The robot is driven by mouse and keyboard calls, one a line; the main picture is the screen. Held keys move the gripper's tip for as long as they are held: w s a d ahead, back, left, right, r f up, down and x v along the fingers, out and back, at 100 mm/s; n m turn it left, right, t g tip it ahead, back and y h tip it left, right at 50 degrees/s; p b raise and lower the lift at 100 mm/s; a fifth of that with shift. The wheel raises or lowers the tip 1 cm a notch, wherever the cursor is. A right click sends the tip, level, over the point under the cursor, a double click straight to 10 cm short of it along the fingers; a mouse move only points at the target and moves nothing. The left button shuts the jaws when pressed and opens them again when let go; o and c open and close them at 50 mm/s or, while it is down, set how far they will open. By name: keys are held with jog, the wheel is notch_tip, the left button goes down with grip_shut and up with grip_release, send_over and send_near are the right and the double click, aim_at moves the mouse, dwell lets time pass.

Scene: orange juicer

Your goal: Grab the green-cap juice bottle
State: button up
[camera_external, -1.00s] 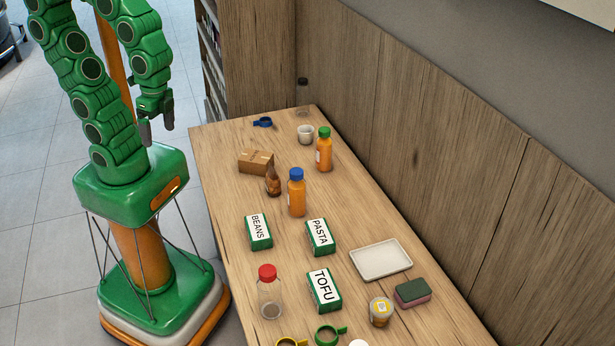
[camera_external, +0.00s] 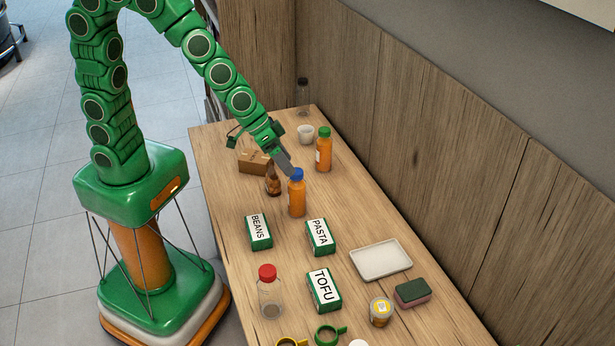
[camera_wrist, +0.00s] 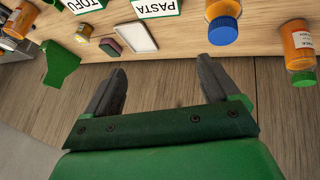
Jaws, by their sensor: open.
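The green-cap juice bottle (camera_external: 324,152) stands upright on the table, with orange juice inside. In the wrist view the green-cap bottle (camera_wrist: 299,50) is at the right edge, its cap toward the bottom. A blue-cap juice bottle (camera_external: 297,194) stands nearer the camera, and it also shows in the wrist view (camera_wrist: 223,22). My gripper (camera_external: 288,172) is above the table, close to the blue cap in the outside view. In the wrist view my gripper (camera_wrist: 162,88) has its two fingers apart with nothing between them.
A brown bottle (camera_external: 273,183) and a cardboard box (camera_external: 252,161) are beside my arm. A white cup (camera_external: 306,133) stands by the green-cap bottle. BEANS (camera_external: 259,231), PASTA (camera_external: 320,237) and TOFU (camera_external: 324,291) boxes lie nearer. The wooden wall (camera_external: 430,130) bounds the table's right side.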

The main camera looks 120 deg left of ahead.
jog(key=w+a+f+n+y, duration=0.2)
jog(key=a, duration=0.4)
jog(key=n+g+y, duration=0.3)
jog(key=n+y, duration=0.2)
jog(key=y, duration=0.3)
send_over(319, 151)
jog(key=d, duration=0.2)
jog(key=f, duration=0.7)
jog(key=shift+w+a+f, duration=0.1)
jog(key=shift+w+f, duration=0.2)
jog(key=shift+f, duration=0.1)
jog(key=shift+s+a+f+g+y, duration=0.15)
jog(key=shift+a+f+y, duration=0.05)
jog(key=shift+a+y, duration=0.3)
jog(key=shift+s+a+f+g+y, duration=0.1)
jog(key=shift+a+f+g+y, duration=0.05)
jog(key=shift+a+y, duration=0.3)
jog(key=shift+f, duration=3.15)
jog(key=shift+w+a+f, duration=0.2)
jog(key=shift+a+f, duration=0.55)
jog(key=shift+a, duration=0.15)
jog(key=shift+w+a+f, duration=0.1)
jog(key=shift+a+f, duration=0.05)
jog(key=shift+a, duration=0.2)
jog(key=c, duration=1.3)
